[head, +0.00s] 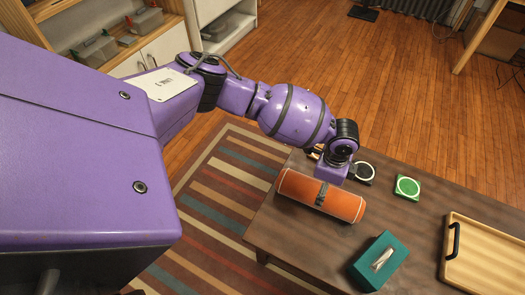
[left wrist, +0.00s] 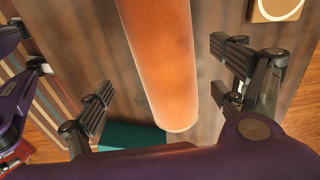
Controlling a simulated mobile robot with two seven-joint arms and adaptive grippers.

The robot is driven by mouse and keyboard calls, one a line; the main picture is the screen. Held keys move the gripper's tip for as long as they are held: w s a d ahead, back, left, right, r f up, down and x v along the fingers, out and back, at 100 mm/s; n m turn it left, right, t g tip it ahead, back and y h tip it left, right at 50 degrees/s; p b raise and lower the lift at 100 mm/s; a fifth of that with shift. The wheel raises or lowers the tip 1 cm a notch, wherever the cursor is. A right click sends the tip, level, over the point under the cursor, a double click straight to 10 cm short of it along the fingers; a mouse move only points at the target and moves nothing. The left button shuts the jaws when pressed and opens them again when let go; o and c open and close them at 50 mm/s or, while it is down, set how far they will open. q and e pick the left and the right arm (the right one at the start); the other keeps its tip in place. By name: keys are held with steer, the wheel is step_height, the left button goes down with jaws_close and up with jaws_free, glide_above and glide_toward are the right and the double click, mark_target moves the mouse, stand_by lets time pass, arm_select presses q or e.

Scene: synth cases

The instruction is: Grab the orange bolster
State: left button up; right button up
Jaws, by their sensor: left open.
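The orange bolster (head: 290,186) lies on its side on the dark wooden table, near the table's back left part. It also shows in the left wrist view (left wrist: 165,60), running down the middle of the picture. My left gripper (head: 318,174) is over the bolster, pointing down. In the left wrist view my left gripper (left wrist: 160,72) is open, with one finger on each side of the bolster and visible gaps between. In the head view one dark finger crosses in front of the bolster's middle.
On the table (head: 300,240) are a green coaster (head: 407,187), a dark-rimmed pale coaster (head: 363,172), a teal tissue box (head: 366,268) close to the bolster, and a wooden tray (head: 455,262) at right. A striped rug (head: 215,190) lies left of the table.

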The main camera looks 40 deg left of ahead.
arm_select(q)
steer(key=shift+w+a+f, duration=0.1)
steer(key=shift+a+f, duration=0.1)
steer(key=shift+a, duration=0.15)
steer(key=shift+f, duration=0.4)
steer(key=f, duration=0.2)
steer(key=f+b, duration=0.1)
steer(key=f, duration=0.1)
steer(key=f+b, duration=0.1)
steer(key=f, duration=0.1)
steer(key=shift+w+f, duration=0.1)
steer(key=shift+w, duration=0.2)
arm_select(e)
steer(key=shift+s+d+f, duration=0.1)
steer(key=shift+s+f, duration=0.3)
steer(key=shift+f, duration=0.15)
steer(key=shift+s+d+f, duration=0.1)
steer(key=shift+s+f, duration=0.25)
steer(key=shift+f, duration=0.2)
arm_select(q)
steer(key=c, duration=1.4)
steer(key=shift+c, duration=0.2)
arm_select(e)
steer(key=shift+w+a+r, duration=0.1)
steer(key=shift+w+r, duration=0.05)
steer(key=shift+w, duration=0.4)
